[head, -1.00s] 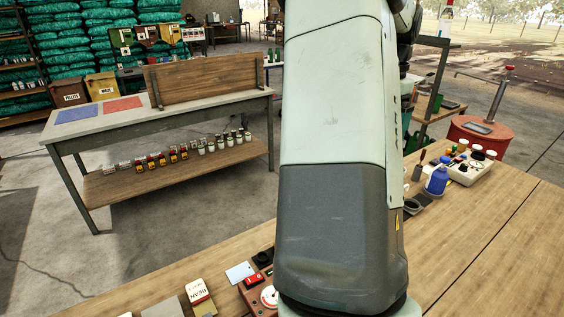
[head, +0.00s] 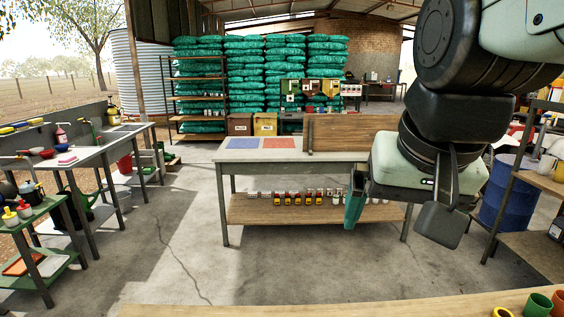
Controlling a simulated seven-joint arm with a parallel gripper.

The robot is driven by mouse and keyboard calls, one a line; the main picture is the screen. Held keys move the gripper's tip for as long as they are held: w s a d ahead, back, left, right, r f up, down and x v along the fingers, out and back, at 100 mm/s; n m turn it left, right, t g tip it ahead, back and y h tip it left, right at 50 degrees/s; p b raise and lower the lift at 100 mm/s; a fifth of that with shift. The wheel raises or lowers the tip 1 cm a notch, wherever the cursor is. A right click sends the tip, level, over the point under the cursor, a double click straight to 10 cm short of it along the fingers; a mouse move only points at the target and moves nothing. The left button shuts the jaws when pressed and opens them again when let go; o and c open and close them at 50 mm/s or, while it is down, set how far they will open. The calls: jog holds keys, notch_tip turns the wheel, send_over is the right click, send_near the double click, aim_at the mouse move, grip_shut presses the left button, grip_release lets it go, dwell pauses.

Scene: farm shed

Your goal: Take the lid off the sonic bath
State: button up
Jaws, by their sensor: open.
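I cannot make out the sonic bath or its lid in the head view. My gripper (head: 398,214) hangs from the arm on the right side of the picture. Its two fingers, one showing a teal face and one dark, are wide apart with nothing visible between them. It appears in front of the right part of a grey table (head: 235,157) with a lower wooden shelf and hides some of it.
A wooden bench top (head: 330,309) crosses the bottom edge, with a green cup (head: 537,304) at its right. A sink bench (head: 75,158) and green shelf stand left. A blue drum (head: 503,195) and shelving stand right. Concrete floor (head: 170,245) is open at centre left.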

jog(key=s+a+n, duration=0.1)
jog(key=s+a+f, duration=0.1)
jog(key=s, duration=0.1)
jog(key=s+a+f+n, duration=0.1)
jog(key=s, duration=0.1)
jog(key=shift+a+f+n+t, duration=0.1)
jog(key=shift+f+n+t, duration=0.05)
jog(key=shift+n+t, duration=0.2)
jog(key=shift+c, duration=0.8)
jog(key=shift+s+a+f, duration=0.1)
jog(key=shift+s, duration=0.15)
jog(key=shift+c, duration=1.1)
jog(key=c, duration=0.5)
